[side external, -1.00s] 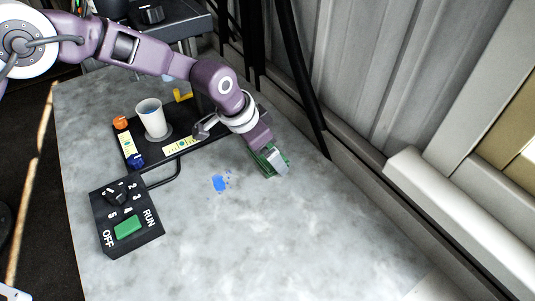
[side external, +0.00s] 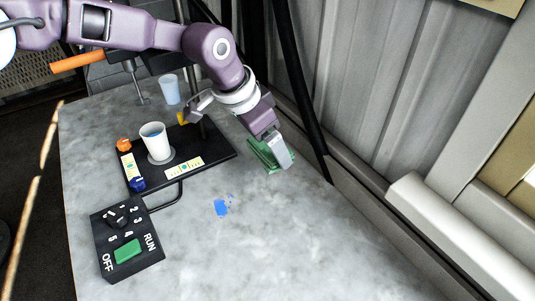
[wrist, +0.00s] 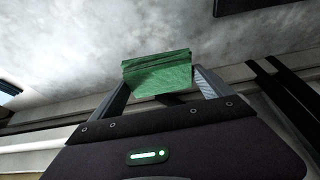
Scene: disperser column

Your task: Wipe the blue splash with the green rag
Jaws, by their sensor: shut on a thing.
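The blue splash (side external: 221,207) lies on the grey marbled bench top, with small specks beside its upper right. My gripper (side external: 277,158) is to the right of and farther back than the splash, near the bench's right edge. It is shut on the folded green rag (side external: 262,152). In the wrist view the rag (wrist: 158,74) is a layered green block pinched between the two fingers of my gripper (wrist: 160,85). I cannot tell whether the rag touches the bench. The splash is not clearly seen in the wrist view.
A black control box (side external: 128,238) with a green button stands at the front left. Behind it, a black base plate (side external: 215,151) carries a white cup (side external: 154,141). A translucent cup (side external: 169,89) stands farther back. A wall runs along the right. The bench around the splash is clear.

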